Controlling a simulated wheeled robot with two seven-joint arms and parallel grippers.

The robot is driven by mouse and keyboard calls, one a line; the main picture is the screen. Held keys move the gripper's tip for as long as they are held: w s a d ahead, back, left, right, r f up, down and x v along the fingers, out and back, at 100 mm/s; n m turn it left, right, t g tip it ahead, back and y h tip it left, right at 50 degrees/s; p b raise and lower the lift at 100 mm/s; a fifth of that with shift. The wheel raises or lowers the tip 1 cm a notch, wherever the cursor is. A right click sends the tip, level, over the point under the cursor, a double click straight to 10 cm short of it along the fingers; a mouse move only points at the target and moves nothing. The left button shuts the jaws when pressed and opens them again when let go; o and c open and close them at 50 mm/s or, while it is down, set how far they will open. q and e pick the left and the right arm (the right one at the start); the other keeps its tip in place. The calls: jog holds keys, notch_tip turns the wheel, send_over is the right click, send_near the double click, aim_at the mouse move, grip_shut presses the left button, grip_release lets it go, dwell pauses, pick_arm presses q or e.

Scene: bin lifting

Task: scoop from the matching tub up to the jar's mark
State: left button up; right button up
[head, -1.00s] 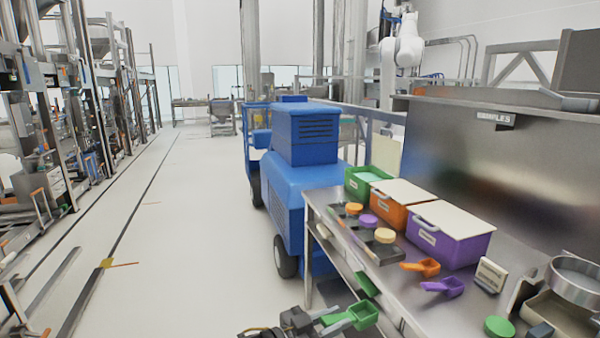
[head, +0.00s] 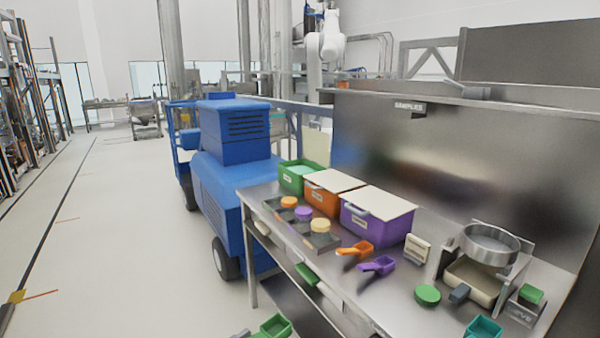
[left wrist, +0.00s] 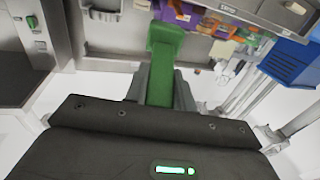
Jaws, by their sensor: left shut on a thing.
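My left gripper (left wrist: 160,92) is shut on the handle of a green scoop (left wrist: 165,38) in the left wrist view. In the head view the scoop (head: 275,326) shows at the bottom edge, in front of the bench and clear of it. A green tub (head: 291,184), open with pale green content, stands at the far end of the bench. Beside it are an orange tub (head: 322,201) and a purple tub (head: 375,222), both with cream lids. I cannot make out a jar with a mark. My right gripper is not in view.
On the steel bench lie an orange scoop (head: 357,249), a purple scoop (head: 378,265), a green disc (head: 428,294) and a round metal sieve (head: 490,245) on a stand. A teal scoop (head: 483,328) shows at the bottom edge. A blue machine (head: 232,135) stands beyond the bench.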

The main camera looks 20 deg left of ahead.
pick_arm(q)
jog(key=shift+w+r, duration=0.1)
jog(key=n+y, duration=0.1)
jog(key=w+r+n+t+y, duration=0.1)
jog(key=r+y, duration=0.1)
jog(key=shift+w+d+n+t+y, duration=0.1)
jog(key=shift+w+n+t+y, duration=0.2)
jog(key=shift+n+y, duration=0.1)
jog(key=y, duration=0.1)
jog(key=n+y, duration=0.1)
jog(key=shift+w+r+n+y, duration=0.3)
jog(key=shift+w+n+y, duration=0.05)
jog(key=shift+n+y, duration=0.05)
jog(key=shift+w+n+t+y, duration=0.25)
jog(key=shift+n+y, duration=0.35)
jog(key=shift+y, duration=0.5)
